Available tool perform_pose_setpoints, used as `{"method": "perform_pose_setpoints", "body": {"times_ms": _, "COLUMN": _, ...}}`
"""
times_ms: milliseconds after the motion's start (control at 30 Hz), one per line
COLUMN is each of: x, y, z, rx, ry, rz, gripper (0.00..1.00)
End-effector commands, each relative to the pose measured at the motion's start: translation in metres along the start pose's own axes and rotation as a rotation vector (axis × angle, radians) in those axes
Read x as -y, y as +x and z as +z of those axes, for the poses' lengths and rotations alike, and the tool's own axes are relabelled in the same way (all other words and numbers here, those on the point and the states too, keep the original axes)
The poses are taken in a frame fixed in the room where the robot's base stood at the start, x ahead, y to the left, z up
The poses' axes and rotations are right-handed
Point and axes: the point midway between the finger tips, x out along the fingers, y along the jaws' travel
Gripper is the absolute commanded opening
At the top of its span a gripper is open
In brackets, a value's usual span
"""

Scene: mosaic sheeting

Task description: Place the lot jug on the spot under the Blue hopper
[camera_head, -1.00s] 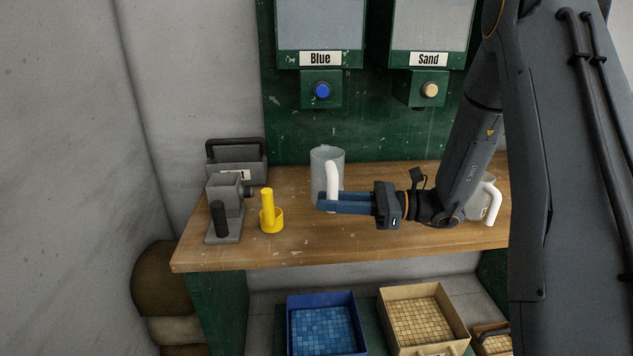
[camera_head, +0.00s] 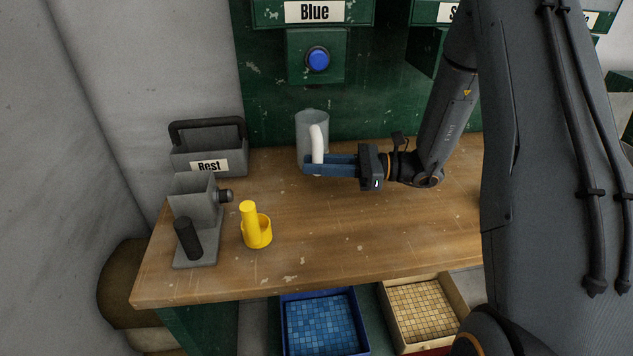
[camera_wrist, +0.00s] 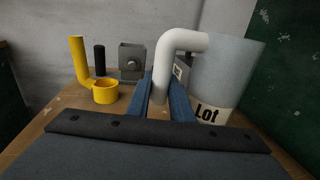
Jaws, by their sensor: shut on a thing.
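The lot jug (camera_head: 312,128) is a clear grey jug with a white handle, standing upright near the back of the wooden bench, below the Blue hopper (camera_head: 313,14) and its blue button (camera_head: 318,59). In the wrist view the jug (camera_wrist: 226,75) shows its "Lot" label. My gripper (camera_head: 312,165) is shut on the jug's white handle; its blue fingers (camera_wrist: 162,98) lie on both sides of the handle. The jug's base is partly hidden by the fingers, so I cannot tell whether it touches the bench. The spot is not visible.
A yellow scoop (camera_head: 257,230), a grey device with a black handle (camera_head: 196,220) and a grey "Rest" caddy (camera_head: 210,150) stand on the left of the bench. Blue (camera_head: 322,325) and tan (camera_head: 425,308) tile trays sit below its front edge. The bench front is clear.

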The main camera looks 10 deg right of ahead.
Motion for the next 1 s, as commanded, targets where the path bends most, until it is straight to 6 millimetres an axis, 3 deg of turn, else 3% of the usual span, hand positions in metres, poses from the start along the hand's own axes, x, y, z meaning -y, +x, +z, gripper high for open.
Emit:
{"method": "perform_pose_setpoints", "body": {"times_ms": 500, "x": 0.001, "y": -0.001, "z": -0.054, "rx": 0.001, "ry": -0.001, "rz": -0.001, "gripper": 0.00}}
{"method": "perform_pose_setpoints", "body": {"times_ms": 1000, "x": 0.001, "y": -0.001, "z": -0.064, "rx": 0.001, "ry": -0.002, "rz": -0.001, "gripper": 0.00}}
